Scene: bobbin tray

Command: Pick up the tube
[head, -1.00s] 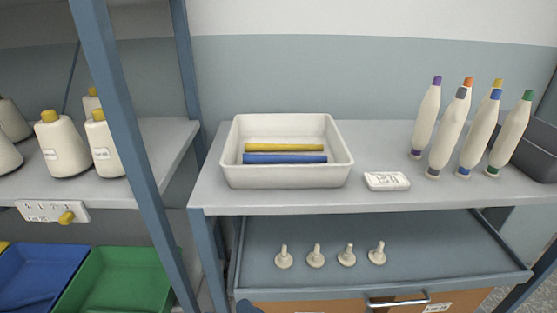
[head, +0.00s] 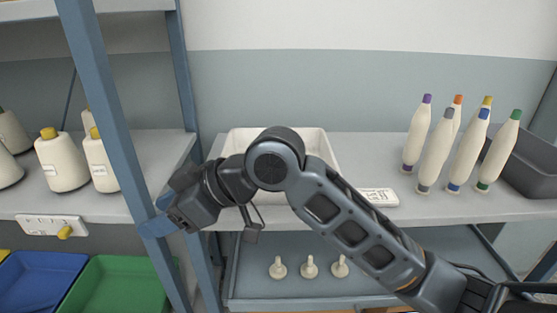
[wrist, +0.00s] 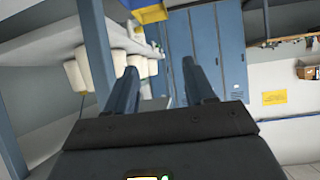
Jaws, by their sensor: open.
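The white tray (head: 325,160) stands on the grey shelf, mostly behind my arm in the head view. The yellow and blue tubes that lay in it a second ago are now hidden by my arm. No tube shows in the wrist view.
Several bobbins with coloured tips (head: 466,150) stand on the right of the shelf, near a dark grey bin (head: 535,160). A white label box (head: 380,197) lies right of the tray. A blue post (head: 115,130) and white cones (head: 62,160) are at left. Pegs (head: 309,266) stand below.

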